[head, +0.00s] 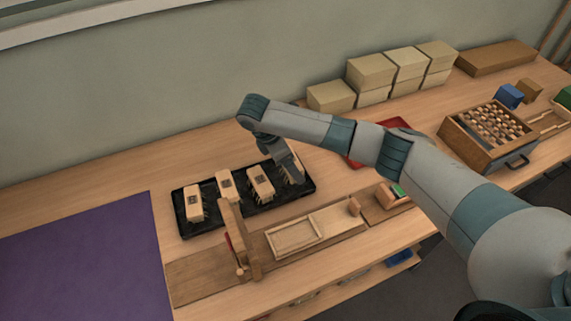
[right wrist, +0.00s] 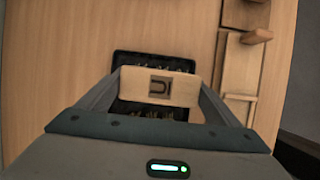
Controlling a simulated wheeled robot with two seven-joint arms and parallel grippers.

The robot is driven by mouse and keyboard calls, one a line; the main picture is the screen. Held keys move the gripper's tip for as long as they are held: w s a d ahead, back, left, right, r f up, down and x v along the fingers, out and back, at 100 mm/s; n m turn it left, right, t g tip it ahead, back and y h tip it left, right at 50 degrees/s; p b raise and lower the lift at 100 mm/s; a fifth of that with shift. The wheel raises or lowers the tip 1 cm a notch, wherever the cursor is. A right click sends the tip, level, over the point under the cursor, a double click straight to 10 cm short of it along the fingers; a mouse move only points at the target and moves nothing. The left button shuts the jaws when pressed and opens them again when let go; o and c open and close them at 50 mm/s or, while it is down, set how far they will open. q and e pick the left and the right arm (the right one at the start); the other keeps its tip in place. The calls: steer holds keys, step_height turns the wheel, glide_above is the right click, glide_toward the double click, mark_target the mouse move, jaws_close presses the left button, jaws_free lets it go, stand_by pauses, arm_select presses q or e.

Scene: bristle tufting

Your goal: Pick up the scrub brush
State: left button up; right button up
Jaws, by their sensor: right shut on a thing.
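Several scrub brushes with pale wooden backs and dark square marks stand in a row in a black tray (head: 240,211). Three of them show clearly in the head view: a left brush (head: 193,203), a second brush (head: 225,184) and a third brush (head: 260,181). My right gripper (head: 291,177) is at the tray's right end, over a fourth brush that it mostly hides. In the right wrist view the gripper (right wrist: 157,90) is shut on this scrub brush (right wrist: 140,88), one finger at each end of its wooden back. The black tray (right wrist: 127,58) shows behind it. My left gripper is not in view.
A wooden jig (head: 330,226) with an upright lever (head: 238,240) lies in front of the tray. A purple mat (head: 85,262) covers the left. Stacked boxes (head: 370,72), a red tray (head: 360,157) and a wooden box (head: 490,138) stand to the right.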

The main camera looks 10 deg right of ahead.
steer(key=s+d+r, duration=0.4)
steer(key=s+r, duration=0.1)
steer(key=s, duration=0.3)
steer(key=shift+s+r, duration=0.3)
steer(key=o, duration=0.5)
steer(key=c, duration=0.3)
